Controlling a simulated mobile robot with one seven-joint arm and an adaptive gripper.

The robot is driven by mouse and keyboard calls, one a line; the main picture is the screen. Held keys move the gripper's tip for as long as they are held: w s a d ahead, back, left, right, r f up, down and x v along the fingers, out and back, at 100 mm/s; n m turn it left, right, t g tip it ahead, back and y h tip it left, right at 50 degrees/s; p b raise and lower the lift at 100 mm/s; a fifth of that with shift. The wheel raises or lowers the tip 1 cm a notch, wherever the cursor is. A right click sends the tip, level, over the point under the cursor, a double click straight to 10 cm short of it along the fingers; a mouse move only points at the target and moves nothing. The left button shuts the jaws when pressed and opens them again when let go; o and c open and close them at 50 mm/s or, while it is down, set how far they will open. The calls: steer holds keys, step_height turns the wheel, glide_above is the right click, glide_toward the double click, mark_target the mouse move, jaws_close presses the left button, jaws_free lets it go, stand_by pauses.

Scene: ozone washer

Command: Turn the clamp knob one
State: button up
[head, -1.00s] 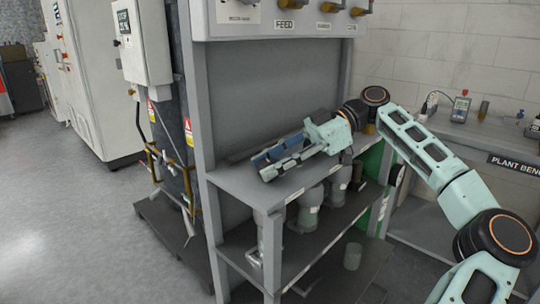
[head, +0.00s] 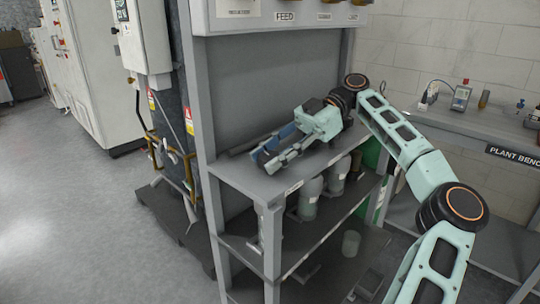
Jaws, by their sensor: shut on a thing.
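My gripper (head: 268,158) reaches in from the right over the top shelf of the grey rack, pointing left and down. Its fingers are closed around a dark blue piece (head: 285,132); what this piece is I cannot tell. A dark bar (head: 243,146) lies behind the fingers, low over the shelf; whether it touches them is unclear. No part can be picked out for sure as clamp knob one. Brass-coloured handles (head: 190,177) show on the dark column (head: 170,125) left of the rack, well apart from my gripper.
The rack's top shelf (head: 240,180) has a front post (head: 271,245). Grey cylinders (head: 310,198) and a clear beaker (head: 350,243) stand lower down. The plant bench (head: 450,122) is at right. The floor at left is clear.

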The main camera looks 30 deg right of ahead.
mark_target(270, 155)
steer(key=o, duration=1.2)
step_height(270, 155, up, 10)
steer(key=shift+f, duration=0.1)
